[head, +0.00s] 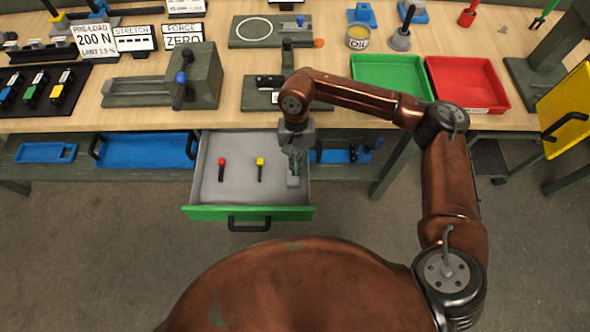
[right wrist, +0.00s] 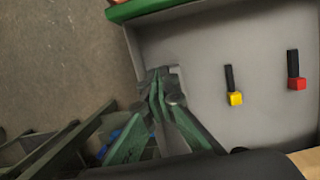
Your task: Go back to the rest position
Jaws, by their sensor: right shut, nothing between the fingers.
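My right gripper (head: 295,165) is over the right side of the open drawer (head: 240,195). In the right wrist view my right gripper (right wrist: 160,85) has its fingers together and nothing between them. A small grey piece with a light patch lies by its fingertips; part of it is hidden. Two black pins lie in the drawer to the left of the gripper, one with a red head (head: 222,162) and one with a yellow head (head: 259,162). They also show as the yellow-headed pin (right wrist: 235,98) and red-headed pin (right wrist: 296,84) in the right wrist view. My left gripper is not in view.
The workbench (head: 330,60) runs behind the drawer, with a grey vise (head: 195,80) on the left. A green tray (head: 390,75) and a red tray (head: 468,85) stand at the right. Blue bins (head: 145,150) sit on the lower shelf. Floor in front is clear.

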